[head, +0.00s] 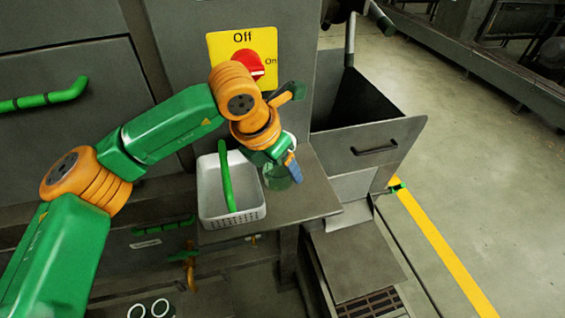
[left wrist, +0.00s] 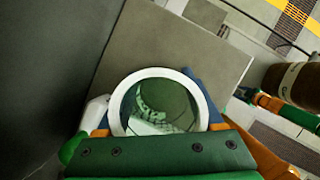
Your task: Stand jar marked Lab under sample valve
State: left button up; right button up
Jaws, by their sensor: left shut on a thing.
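My left gripper (head: 284,163) is shut on a clear greenish glass jar (head: 283,178), just above or at the small grey shelf (head: 318,197); I cannot tell whether the jar touches it. In the left wrist view I look into the jar's open mouth with its white rim (left wrist: 115,112), between the fingers. No mark "Lab" can be read. An orange fitting (head: 189,262) with a green handle shows low on the machine front; I cannot tell whether it is the sample valve. My right gripper is not in view.
A white basket (head: 205,190) with a green handle stands on the shelf left of the jar. A red Off/On knob (head: 250,65) is on the panel behind. Two white rings (head: 137,310) show at the bottom edge. An open grey bin (head: 390,135) stands to the right.

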pick_arm(q)
jog(key=o, duration=1.4)
jog(key=shift+f, duration=0.1)
